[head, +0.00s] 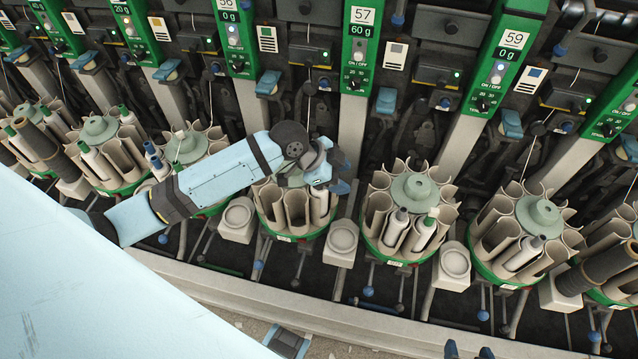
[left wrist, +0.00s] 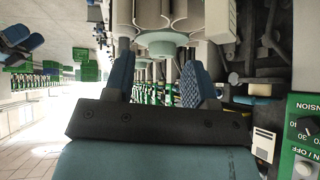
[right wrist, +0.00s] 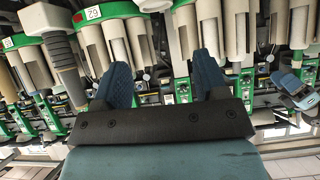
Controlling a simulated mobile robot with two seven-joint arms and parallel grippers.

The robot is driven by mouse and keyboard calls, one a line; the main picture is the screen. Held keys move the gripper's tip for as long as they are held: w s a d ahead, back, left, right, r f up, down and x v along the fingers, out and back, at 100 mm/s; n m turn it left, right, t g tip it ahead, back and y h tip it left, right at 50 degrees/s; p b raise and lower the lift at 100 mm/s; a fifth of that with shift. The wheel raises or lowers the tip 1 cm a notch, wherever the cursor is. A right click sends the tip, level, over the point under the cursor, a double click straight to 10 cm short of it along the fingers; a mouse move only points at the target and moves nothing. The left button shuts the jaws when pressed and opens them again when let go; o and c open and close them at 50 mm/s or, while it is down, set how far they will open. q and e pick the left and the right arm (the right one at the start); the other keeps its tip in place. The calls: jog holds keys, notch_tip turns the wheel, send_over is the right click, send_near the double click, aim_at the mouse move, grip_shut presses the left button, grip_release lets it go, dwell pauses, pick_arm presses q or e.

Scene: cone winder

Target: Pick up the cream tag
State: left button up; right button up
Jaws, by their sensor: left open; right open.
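I cannot single out one cream tag with certainty. Small pale cards with coloured patches hang on the machine's upper front, such as a card (head: 395,55) right of post 57, one (head: 268,38) left of it and one (head: 530,80) right of post 59. The left wrist view shows such a card (left wrist: 263,146) at its lower right. My left gripper (head: 342,173) is open and empty over the right side of a round bobbin magazine, below the cards. My right gripper (head: 467,350) shows only its blue fingertips at the bottom edge; it is open and empty.
Round magazines (head: 414,187) with cream tubes and bobbins stand in a row along the machine. Green numbered posts (head: 357,45) rise between dark mechanisms. Small pale square cups (head: 341,242) sit between magazines. A pale rail (head: 300,305) runs along the front.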

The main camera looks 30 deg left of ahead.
pick_arm(q)
jog(key=w+a+r+m+g+y+b, duration=0.25)
jog(key=a+r+m+g+b, duration=0.45)
jog(key=a+r, duration=0.4)
jog(key=shift+m+t, duration=0.3)
jog(key=shift+t, duration=0.4)
jog(key=shift+s+p+x, duration=0.15)
jog(key=shift+x, duration=3.25)
jog(key=shift+s+p+x, duration=0.15)
jog(key=shift+x, duration=3.25)
jog(key=c, duration=0.8)
